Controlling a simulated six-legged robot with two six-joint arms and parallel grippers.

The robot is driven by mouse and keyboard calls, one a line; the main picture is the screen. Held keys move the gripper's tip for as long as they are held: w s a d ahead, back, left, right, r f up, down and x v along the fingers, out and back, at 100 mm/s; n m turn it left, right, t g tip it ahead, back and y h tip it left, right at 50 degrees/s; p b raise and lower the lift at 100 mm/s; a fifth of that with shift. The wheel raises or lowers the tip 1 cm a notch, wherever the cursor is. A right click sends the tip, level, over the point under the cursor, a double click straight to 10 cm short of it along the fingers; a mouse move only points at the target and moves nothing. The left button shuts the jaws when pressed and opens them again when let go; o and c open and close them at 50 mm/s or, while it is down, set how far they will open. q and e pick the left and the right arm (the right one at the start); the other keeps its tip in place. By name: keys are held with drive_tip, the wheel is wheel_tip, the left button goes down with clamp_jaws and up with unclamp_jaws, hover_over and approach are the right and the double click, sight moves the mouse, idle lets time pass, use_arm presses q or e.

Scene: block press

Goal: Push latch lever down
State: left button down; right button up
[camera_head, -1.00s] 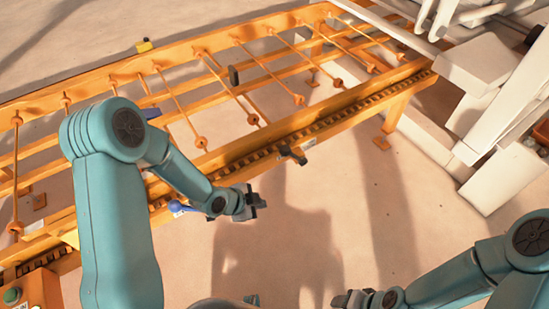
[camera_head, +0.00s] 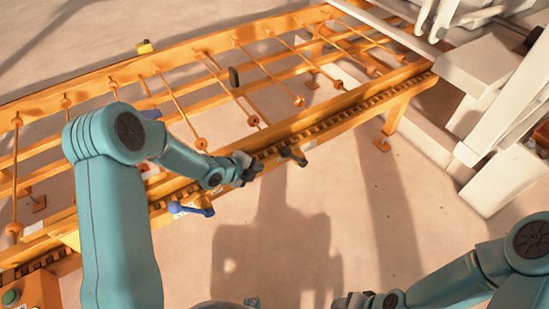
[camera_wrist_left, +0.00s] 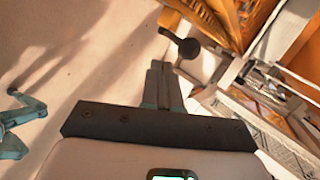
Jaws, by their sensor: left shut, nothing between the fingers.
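A lever with a dark knob (camera_head: 299,158) sticks out from the front of the orange conveyor frame. In the wrist view its round dark knob (camera_wrist_left: 188,47) is just beyond my fingertips, slightly right. My left gripper (camera_head: 256,164) is shut and empty beside the lever, to its left; I see no clear contact. Its closed fingers also show in the wrist view (camera_wrist_left: 161,70). A blue-handled lever (camera_head: 192,209) is on the same frame, further left. The pictures do not label which one is the latch lever. My right gripper (camera_head: 345,301) is at the bottom edge, its jaws unclear.
The orange conveyor frame (camera_head: 345,110) with thin cross rods runs diagonally across the view. White machinery (camera_head: 490,70) stands at the right. An orange box with a green button (camera_head: 11,297) is at the lower left. The floor in front of the frame is clear.

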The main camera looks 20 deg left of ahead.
use_arm(q)
drive_tip(key=w+d+f+p, duration=0.1)
drive_tip(key=w+d+f, duration=0.1)
drive_tip(key=w, duration=0.5)
drive_tip(key=shift+d+f+p, duration=0.3)
drive_tip(key=shift+d, duration=0.35)
drive_tip(key=shift+w+d+r, duration=0.1)
drive_tip(key=shift+r, duration=0.05)
